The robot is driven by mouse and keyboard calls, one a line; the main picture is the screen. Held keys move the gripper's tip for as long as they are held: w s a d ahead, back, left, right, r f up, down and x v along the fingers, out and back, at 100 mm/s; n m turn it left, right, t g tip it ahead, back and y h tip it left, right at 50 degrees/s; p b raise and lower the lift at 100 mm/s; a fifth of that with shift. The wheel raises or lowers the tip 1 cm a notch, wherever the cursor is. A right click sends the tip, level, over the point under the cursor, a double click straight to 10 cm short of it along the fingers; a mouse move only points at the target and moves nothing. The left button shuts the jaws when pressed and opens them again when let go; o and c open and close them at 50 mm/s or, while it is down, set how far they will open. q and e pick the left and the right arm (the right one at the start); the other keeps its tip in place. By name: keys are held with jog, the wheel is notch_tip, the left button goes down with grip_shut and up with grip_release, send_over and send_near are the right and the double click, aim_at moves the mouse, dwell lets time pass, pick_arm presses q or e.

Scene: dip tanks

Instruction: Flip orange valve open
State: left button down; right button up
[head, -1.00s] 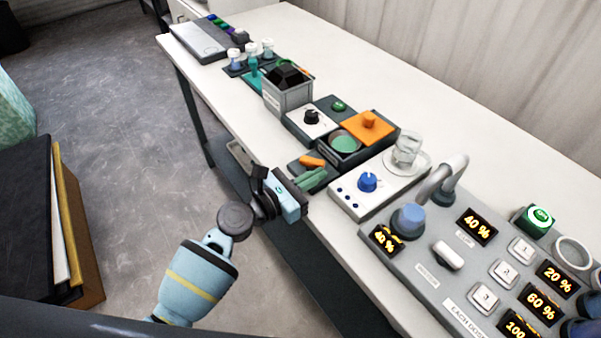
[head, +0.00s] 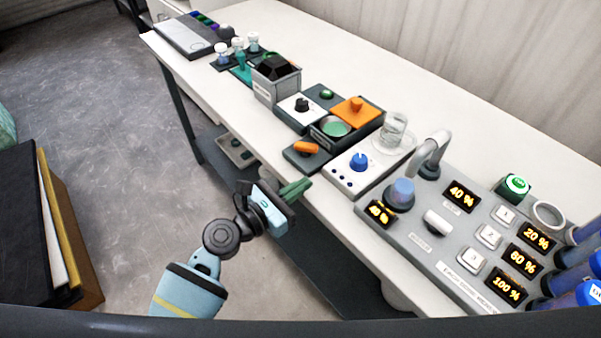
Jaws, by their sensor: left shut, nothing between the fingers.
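The orange valve handle (head: 306,147) sits on a small dark block at the table's front edge, lying roughly along the table edge. My left gripper (head: 298,188) has green fingers and is shut and empty. It is in front of the table edge, below and nearer than the orange valve, with a gap between them. My right gripper is not in view.
An orange lid (head: 352,108) partly covers a dark tank with a green dish. A white panel with a blue knob (head: 358,162) is right of the valve. A grey dosing panel (head: 420,225) with lit displays and a tap fills the right. A grey bin (head: 277,83) stands further back.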

pick_arm(q)
jog(key=s+a, duration=0.1)
jog(key=s, duration=0.5)
jog(key=shift+a, duration=0.15)
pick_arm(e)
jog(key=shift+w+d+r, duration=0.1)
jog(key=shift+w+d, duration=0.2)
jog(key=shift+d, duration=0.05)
